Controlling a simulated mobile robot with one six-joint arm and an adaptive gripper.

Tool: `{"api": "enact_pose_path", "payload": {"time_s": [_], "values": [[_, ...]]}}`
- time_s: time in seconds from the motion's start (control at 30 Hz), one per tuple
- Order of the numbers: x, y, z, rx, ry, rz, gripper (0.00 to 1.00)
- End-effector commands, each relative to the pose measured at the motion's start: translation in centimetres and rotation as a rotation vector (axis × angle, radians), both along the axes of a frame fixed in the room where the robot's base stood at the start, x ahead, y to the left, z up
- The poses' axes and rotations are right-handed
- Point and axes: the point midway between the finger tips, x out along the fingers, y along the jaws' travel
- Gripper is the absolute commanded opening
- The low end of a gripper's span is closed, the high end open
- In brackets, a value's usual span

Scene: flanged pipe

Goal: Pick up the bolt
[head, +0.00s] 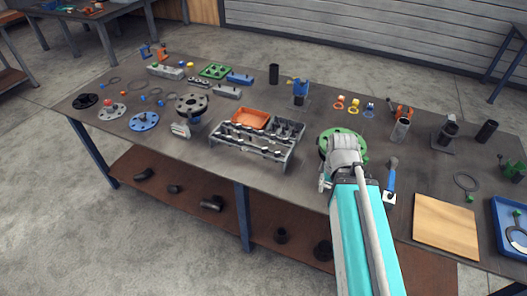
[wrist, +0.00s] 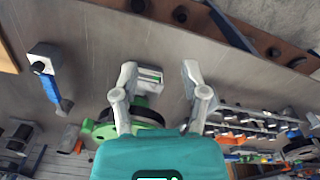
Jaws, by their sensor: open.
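I cannot single out one bolt. Several small bolt-like pieces (head: 232,146) lie in the grey rack (head: 277,157), left of my arm in the head view. The rack also shows at the right of the wrist view (wrist: 240,132). My gripper (head: 325,182) is above the table beside the green flange (head: 327,136), largely hidden behind my own wrist. In the wrist view my gripper (wrist: 159,72) has its two pale fingers spread apart.
An orange tray (head: 252,117) adjoins the rack. Flanges and rings crowd the left. Dark pipe pieces lie on the lower shelf (head: 160,203).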

Motion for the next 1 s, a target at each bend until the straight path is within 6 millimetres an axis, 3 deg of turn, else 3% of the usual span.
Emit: {"api": "enact_pose_path", "payload": {"time_s": [0.07, 0.17, 0.33, 0.47, 0.67, 0.8, 1.0], "values": [[0.0, 0.0, 0.0, 0.0, 0.0, 0.0, 0.61], [0.2, 0.1, 0.0, 0.0, 0.0, 0.006, 0.79], [2.2, 1.0, 0.4, 0.0, 0.0, 0.073, 0.8], [5.5, 2.5, 0.9, 0.0, 0.0, 0.188, 0.8], [12.7, 7.3, 2.2, 0.0, 0.0, 0.488, 0.8], [18.1, 11.9, 3.1, 0.002, 0.0, 0.732, 0.8], [23.8, 18.3, 4.1, 0.002, 0.0, 1.037, 0.8]]}}
